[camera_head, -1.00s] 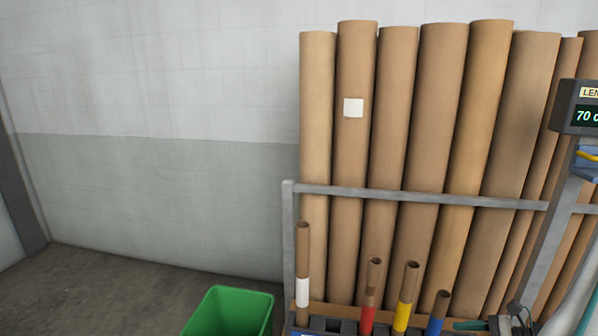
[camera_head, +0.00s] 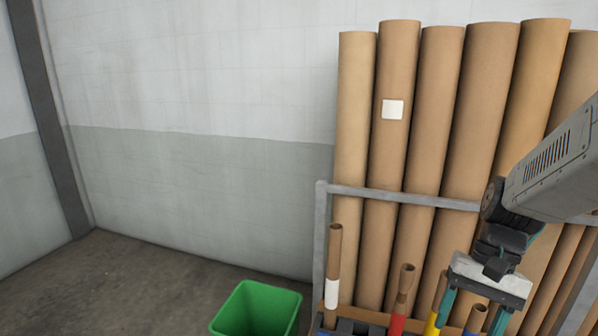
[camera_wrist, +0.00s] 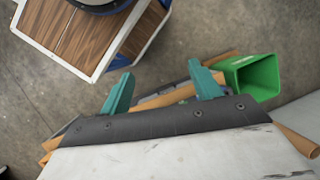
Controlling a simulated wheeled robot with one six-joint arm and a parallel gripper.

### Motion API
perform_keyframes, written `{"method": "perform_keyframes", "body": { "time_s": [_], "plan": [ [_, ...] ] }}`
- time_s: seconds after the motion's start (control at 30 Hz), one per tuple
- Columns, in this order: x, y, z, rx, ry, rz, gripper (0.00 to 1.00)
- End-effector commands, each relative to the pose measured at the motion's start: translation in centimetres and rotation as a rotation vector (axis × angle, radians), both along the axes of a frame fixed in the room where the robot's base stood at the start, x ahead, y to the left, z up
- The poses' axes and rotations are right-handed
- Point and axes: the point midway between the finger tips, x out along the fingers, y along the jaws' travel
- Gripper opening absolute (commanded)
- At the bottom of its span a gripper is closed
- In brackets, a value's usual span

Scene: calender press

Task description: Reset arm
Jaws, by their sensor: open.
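My gripper (camera_head: 468,318) has come into the head view at the lower right, pointing down in front of the rack of cardboard tubes. Its two green fingers stand apart with nothing between them. In the wrist view the fingers (camera_wrist: 160,92) are also spread and empty. Short tubes with coloured bands stand in the holder below: a white-banded one (camera_head: 332,265), a red-banded one (camera_head: 402,295), and yellow and blue ones partly hidden by my gripper.
Tall cardboard tubes (camera_head: 430,130) lean on the wall behind a grey metal rail (camera_head: 350,190). A green bin (camera_head: 255,310) stands on the floor left of the rack. It also shows in the wrist view (camera_wrist: 258,78). Floor at the left is clear.

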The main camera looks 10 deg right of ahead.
Motion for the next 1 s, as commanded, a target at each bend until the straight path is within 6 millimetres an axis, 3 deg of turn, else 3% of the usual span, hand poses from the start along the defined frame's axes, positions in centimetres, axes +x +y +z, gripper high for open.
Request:
{"method": "perform_keyframes", "body": {
  "time_s": [0.2,0.5,1.0],
  "plan": [
    [-1.6,4.0,4.4,-0.212,-0.156,0.348,0.63],
    [-3.2,8.8,8.5,-0.323,-0.393,0.627,0.63],
    [-3.2,9.7,8.8,-0.319,-0.419,0.671,0.63]
  ]
}}
